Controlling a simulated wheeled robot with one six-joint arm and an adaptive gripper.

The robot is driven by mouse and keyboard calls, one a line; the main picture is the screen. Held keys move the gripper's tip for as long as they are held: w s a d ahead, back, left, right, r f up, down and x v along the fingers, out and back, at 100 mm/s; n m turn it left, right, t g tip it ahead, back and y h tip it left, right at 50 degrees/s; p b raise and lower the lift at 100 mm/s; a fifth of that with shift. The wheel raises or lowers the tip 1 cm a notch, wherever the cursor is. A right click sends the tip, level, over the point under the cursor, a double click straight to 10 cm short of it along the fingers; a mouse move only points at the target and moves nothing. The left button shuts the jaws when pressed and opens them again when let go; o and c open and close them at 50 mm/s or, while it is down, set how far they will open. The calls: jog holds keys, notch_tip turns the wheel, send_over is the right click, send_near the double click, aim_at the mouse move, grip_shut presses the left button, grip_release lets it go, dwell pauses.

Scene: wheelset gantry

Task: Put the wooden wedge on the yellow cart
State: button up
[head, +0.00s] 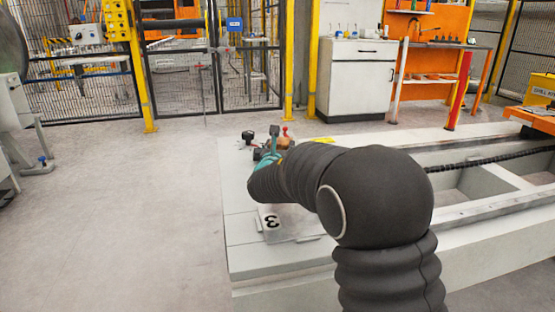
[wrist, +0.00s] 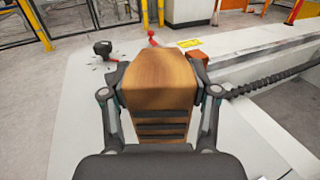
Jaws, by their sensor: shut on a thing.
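The wooden wedge (wrist: 160,82) fills the middle of the wrist view, a brown block with dark slots on its near face. My gripper (wrist: 160,90) is shut on it, one finger against each side. In the head view my gripper (head: 268,150) is mostly hidden behind my dark arm, over the near left end of the pale bench-like frame, and only a little brown of the wedge (head: 289,142) shows. I cannot tell whether the wedge touches the surface. I cannot make out a yellow cart for certain; a yellow box (head: 541,90) on an orange stand shows at the right edge.
The pale frame (head: 243,254) runs to the right, with a dark chain (head: 490,160) along it. A black knob-like part (wrist: 103,48) and a red-topped part (wrist: 152,38) stand near the wedge. A white cabinet (head: 355,85) is behind.

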jog(key=shift+w+a+f, duration=0.25)
jog(key=shift+w, duration=0.2)
jog(key=shift+f, duration=2)
jog(key=shift+f+b, duration=0.15)
jog(key=shift+b, duration=0.2)
jog(key=o, duration=1.6)
